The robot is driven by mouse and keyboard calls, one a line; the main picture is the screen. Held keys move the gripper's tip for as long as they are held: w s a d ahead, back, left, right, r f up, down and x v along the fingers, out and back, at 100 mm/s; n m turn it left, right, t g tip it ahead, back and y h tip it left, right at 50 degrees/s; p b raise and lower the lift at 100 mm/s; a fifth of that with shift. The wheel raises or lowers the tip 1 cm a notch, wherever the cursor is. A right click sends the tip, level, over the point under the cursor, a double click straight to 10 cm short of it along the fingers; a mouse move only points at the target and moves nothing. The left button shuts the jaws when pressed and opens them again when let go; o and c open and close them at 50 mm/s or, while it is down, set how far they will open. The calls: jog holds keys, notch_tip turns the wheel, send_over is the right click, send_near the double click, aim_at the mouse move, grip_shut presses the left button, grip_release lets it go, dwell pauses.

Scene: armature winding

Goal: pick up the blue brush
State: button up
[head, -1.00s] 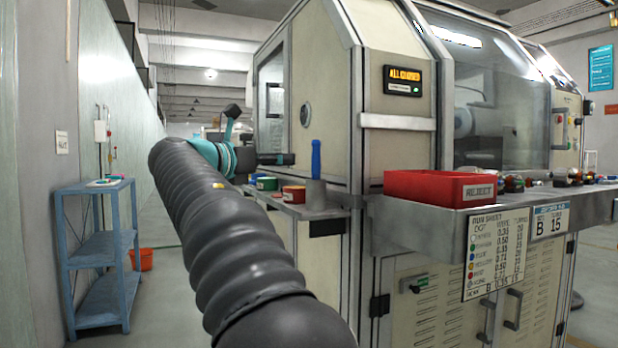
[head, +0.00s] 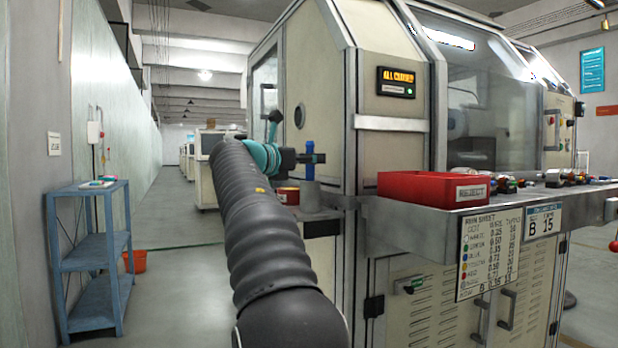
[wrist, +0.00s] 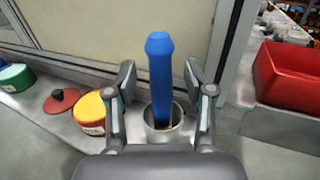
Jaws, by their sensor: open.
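The blue brush (wrist: 160,75) stands upright in a grey metal cup (wrist: 163,133) in the wrist view, its blue handle up. In the head view the brush (head: 310,148) shows behind the end of my gripper, with the cup (head: 310,195) below on the machine's side ledge. My gripper (wrist: 160,85) is open, with one finger on each side of the brush handle and a gap on both sides. In the head view my gripper (head: 308,158) is at the height of the handle. The brush's lower end is hidden in the cup.
Left of the cup are a red-and-yellow tin (wrist: 90,110), a dark red lid with a knob (wrist: 62,100) and a green tin (wrist: 15,77). A red reject bin (wrist: 288,75) stands to the right. The machine's wall (wrist: 120,30) rises behind the ledge.

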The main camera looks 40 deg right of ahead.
jog(key=shift+d, duration=0.35)
grip_shut()
